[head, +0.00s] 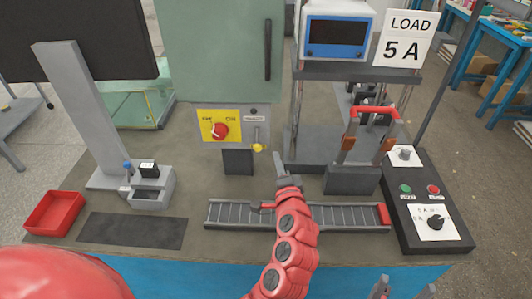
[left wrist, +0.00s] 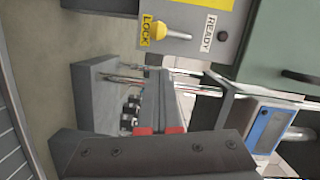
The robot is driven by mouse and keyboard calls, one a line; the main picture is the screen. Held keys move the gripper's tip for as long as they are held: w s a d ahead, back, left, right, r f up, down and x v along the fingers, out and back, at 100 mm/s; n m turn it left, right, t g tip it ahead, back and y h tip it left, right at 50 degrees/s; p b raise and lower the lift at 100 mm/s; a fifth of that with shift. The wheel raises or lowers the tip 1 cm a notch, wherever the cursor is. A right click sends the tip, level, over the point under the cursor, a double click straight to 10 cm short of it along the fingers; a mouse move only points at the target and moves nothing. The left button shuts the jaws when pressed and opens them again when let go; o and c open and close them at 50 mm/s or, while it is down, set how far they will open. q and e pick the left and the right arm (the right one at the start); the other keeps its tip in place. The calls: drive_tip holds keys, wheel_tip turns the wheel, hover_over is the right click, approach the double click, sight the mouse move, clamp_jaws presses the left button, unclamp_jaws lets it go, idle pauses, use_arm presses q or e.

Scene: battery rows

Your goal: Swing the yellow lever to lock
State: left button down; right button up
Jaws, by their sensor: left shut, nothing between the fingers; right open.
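The yellow lever (head: 257,147) is on the front of the grey-green cabinet, its yellow knob hanging down, below the READY label (head: 254,118). In the left wrist view, the knob (left wrist: 157,32) lies beside the yellow LOCK label (left wrist: 146,30), with the lever's rod running away toward the READY label (left wrist: 208,33). My left gripper (head: 279,158) is shut and empty, just right of and slightly below the knob, apart from it in the picture. Its closed fingers show in the left wrist view (left wrist: 160,78). My right gripper (head: 403,290) is open and empty at the bottom edge.
A red rotary switch (head: 220,131) sits left of the lever. A fixture with a red handle (head: 375,112) stands right of my left gripper. A slotted rail (head: 235,214) lies in front, and a control box (head: 410,175) is at right. A red tray (head: 54,212) is far left.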

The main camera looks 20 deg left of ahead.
sight(257, 139)
use_arm(q)
drive_tip(key=shift+w+a+f+p, duration=0.15)
drive_tip(key=shift+w+a, duration=0.15)
drive_tip(key=shift+a, duration=0.35)
drive_tip(key=shift+w+a+f+p, duration=0.15)
drive_tip(key=shift+w+a, duration=0.1)
drive_tip(key=shift+a, duration=0.45)
drive_tip(key=shift+w+a+f+p, duration=0.15)
drive_tip(key=shift+w+a, duration=0.15)
drive_tip(key=shift+a, duration=0.35)
drive_tip(key=shift+w, duration=0.1)
